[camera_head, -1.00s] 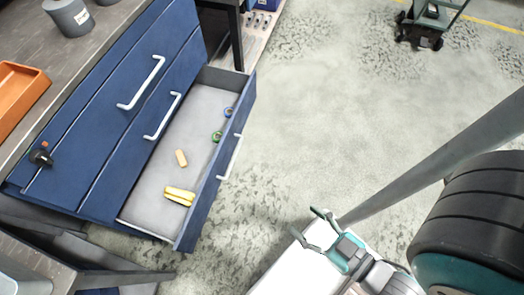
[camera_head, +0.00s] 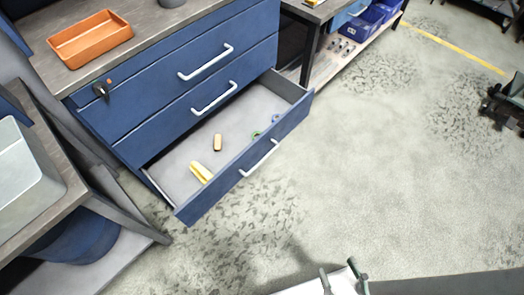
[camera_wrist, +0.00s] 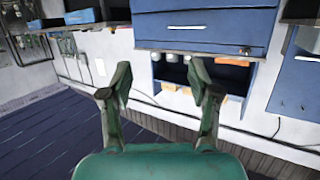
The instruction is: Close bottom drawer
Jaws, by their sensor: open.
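The bottom drawer (camera_head: 246,158) of the blue cabinet (camera_head: 150,85) is pulled well out in the head view. Its front carries a white bar handle (camera_head: 259,159). Inside lie yellow pieces (camera_head: 201,172), a tan block (camera_head: 217,142) and small green and blue rings (camera_head: 257,134). The two drawers above it are shut. My gripper (camera_head: 342,279) is at the bottom edge of the head view, well apart from the drawer. In the wrist view my gripper (camera_wrist: 162,95) is open and empty, its fingers spread wide.
An orange tray (camera_head: 91,38) sits on the cabinet top. A bench with a grey bin (camera_head: 25,180) stands at the left. A table with blue bins (camera_head: 365,22) is at the back. The speckled floor (camera_head: 380,170) right of the drawer is clear.

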